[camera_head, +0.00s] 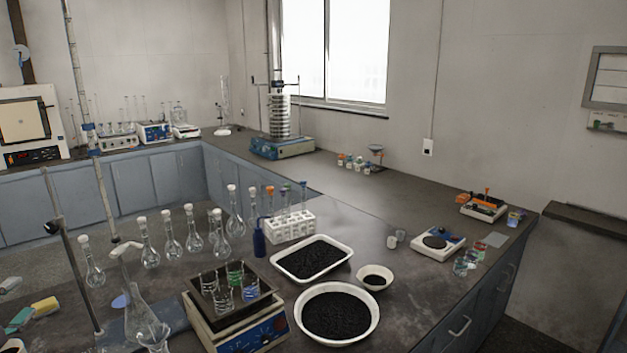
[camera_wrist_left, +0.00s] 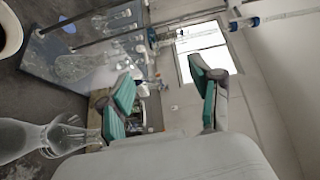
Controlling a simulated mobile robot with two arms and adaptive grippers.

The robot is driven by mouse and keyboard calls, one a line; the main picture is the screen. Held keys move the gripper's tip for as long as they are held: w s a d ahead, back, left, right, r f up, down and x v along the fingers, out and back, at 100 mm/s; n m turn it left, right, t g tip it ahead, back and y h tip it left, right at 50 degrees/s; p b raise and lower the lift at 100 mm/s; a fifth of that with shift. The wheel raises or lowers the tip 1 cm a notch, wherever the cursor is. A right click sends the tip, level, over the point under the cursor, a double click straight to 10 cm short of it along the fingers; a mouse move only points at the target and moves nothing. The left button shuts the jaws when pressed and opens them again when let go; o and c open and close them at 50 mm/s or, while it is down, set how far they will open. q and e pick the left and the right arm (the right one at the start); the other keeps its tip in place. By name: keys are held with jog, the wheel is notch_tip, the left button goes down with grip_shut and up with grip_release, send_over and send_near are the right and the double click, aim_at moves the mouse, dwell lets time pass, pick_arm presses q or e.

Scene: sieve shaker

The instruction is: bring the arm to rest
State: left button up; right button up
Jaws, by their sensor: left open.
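My left gripper (camera_head: 22,312) is at the lower left edge of the head view, low and partly cut off by the frame. In the left wrist view its two teal-padded fingers (camera_wrist_left: 162,98) stand wide apart with nothing between them. A clear glass flask (camera_wrist_left: 30,140) is close beside one finger in that view; I cannot tell whether they touch. The sieve shaker (camera_head: 283,147), a stack of metal sieves on a blue base, stands upright on the far counter below the window, well away from the gripper. My right gripper is not in view.
Metal stand rods (camera_head: 72,255) and a glass flask (camera_head: 143,310) rise near the left gripper. Several volumetric flasks (camera_head: 172,242) stand behind. A balance (camera_head: 238,325) bears beakers. A tray (camera_head: 275,262) and a bowl (camera_head: 374,318) hold black granules.

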pick_arm(q)
jog(key=s+d+f+n+g+y, duration=0.1)
jog(key=s+d+f+n+g, duration=0.5)
jog(key=f, duration=0.6)
jog(key=s+d+f+n+g+y, duration=0.1)
jog(key=s+d+f+n+g, duration=0.1)
jog(key=s+d+f+n, duration=0.75)
jog(key=s+d+f+m+g+h, duration=0.1)
jog(key=s+d+f+g+h, duration=0.15)
jog(key=s+d, duration=0.55)
jog(key=s+d+f+g+h, duration=0.2)
jog(key=s+d+g, duration=0.15)
jog(key=d, duration=0.85)
notch_tip(320, 180, down, 27)
jog(key=g+b, duration=0.1)
jog(key=b, duration=0.1)
jog(key=s+a+f+g+b, duration=0.1)
jog(key=s+a+f+b, duration=0.1)
jog(key=s+f, duration=1.6)
notch_tip(320, 180, down, 2)
jog(key=shift+a+f+g+y, duration=0.1)
jog(key=shift+a+g+y, duration=0.3)
jog(key=shift+a, duration=0.3)
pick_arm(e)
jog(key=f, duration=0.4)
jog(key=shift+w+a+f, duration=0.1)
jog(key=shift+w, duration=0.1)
